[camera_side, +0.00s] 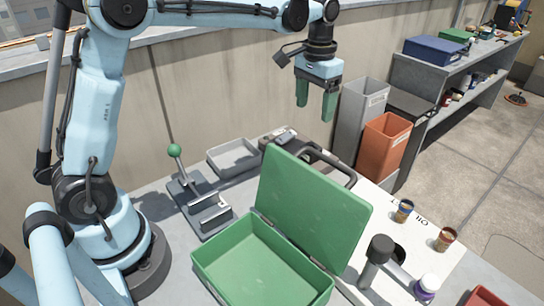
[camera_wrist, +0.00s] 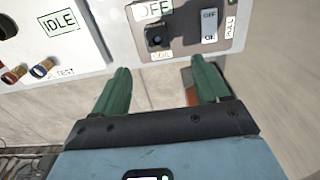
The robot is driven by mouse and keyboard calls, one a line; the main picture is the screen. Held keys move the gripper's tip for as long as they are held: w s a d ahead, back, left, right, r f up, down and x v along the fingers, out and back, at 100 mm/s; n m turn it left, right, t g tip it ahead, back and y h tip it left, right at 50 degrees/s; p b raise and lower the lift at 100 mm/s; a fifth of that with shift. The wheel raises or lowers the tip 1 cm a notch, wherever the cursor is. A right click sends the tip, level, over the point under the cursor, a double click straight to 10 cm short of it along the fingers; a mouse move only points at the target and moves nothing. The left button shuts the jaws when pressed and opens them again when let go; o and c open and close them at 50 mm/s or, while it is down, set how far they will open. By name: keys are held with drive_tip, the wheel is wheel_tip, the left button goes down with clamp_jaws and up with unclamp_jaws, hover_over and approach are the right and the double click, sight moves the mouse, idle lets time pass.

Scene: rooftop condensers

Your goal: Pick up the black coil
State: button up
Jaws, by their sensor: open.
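I cannot tell for sure which thing is the black coil. A black curved, loop-like thing (camera_side: 338,166) lies on the table behind the raised green lid, which hides part of it. My gripper (camera_side: 315,112) hangs above and behind it, pointing down with its green fingers apart and nothing between them. In the wrist view the green fingers (camera_wrist: 160,85) are also apart and empty. Above them there is a grey panel with a black knob-like part (camera_wrist: 155,38) and a white OFF switch (camera_wrist: 209,24).
An open green box (camera_side: 262,262) stands at the front, its lid (camera_side: 312,205) raised. A lever fixture (camera_side: 200,205) and grey tray (camera_side: 234,158) are to its left. Small jars (camera_side: 403,211) stand on a white sheet at right. Grey and orange bins (camera_side: 384,138) stand beyond the table.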

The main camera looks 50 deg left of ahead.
wheel_tip(320, 180, down, 7)
drive_tip(key=shift+w+r, duration=0.1)
drive_tip(key=shift+w, duration=0.05)
drive_tip(key=shift+s+d+f, duration=0.1)
drive_tip(key=shift+d+f, duration=0.05)
drive_tip(key=shift+f, duration=1.25)
drive_tip(key=shift+s+d+f, duration=0.1)
drive_tip(key=shift+f, duration=1.3)
drive_tip(key=shift+r, duration=0.1)
drive_tip(key=c, duration=1.3)
